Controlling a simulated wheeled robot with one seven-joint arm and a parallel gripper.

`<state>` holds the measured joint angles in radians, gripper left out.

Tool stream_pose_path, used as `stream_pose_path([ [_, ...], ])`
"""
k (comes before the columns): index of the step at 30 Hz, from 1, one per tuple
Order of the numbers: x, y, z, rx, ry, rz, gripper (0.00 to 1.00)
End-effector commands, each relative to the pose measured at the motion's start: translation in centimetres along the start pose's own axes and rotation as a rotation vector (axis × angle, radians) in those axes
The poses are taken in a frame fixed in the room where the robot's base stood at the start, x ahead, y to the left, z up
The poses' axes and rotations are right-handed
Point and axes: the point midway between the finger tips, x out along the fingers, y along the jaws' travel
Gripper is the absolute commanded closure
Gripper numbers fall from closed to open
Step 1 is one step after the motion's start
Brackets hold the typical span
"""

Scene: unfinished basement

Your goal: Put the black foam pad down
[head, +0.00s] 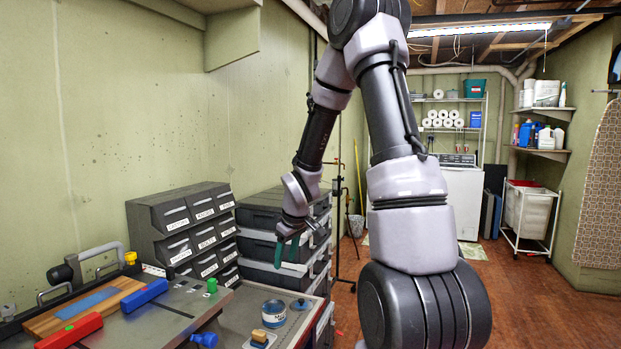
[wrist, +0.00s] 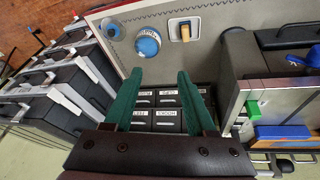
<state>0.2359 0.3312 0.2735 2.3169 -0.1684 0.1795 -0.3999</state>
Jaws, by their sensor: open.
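My gripper (head: 287,249) hangs from the arm above the right end of the workbench, in front of the dark stacked cases. Its two green fingers point downward and stand apart. The wrist view shows the gripper (wrist: 158,75) open, with a clear gap and nothing held between the fingers. Labelled drawers show beyond and below that gap. I cannot pick out a black foam pad in either view.
The bench holds a blue-lidded tin (head: 273,314), a blue disc (head: 301,304), a wooden-handled block (head: 259,338), a blue block (head: 144,296) and a red block (head: 70,332). Labelled drawer bins (head: 185,232) and dark cases (head: 270,222) stand behind. Floor is open right.

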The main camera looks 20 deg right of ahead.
Motion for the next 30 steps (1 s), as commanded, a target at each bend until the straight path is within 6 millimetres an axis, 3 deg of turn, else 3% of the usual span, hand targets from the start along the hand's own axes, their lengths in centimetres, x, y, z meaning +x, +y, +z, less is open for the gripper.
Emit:
stream_pose_path([
  [1,-2.9,0.3,-0.3,0.042,0.013,0.031,0.44],
  [9,-15.7,-0.9,0.9,0.332,0.077,0.099,0.44],
  [18,-27.2,-5.4,5.1,0.657,0.205,0.032,0.44],
  [24,-31.4,-8.2,7.8,0.798,0.264,-0.055,0.44],
  [30,-32.5,-9.3,8.8,0.845,0.278,-0.093,0.44],
])
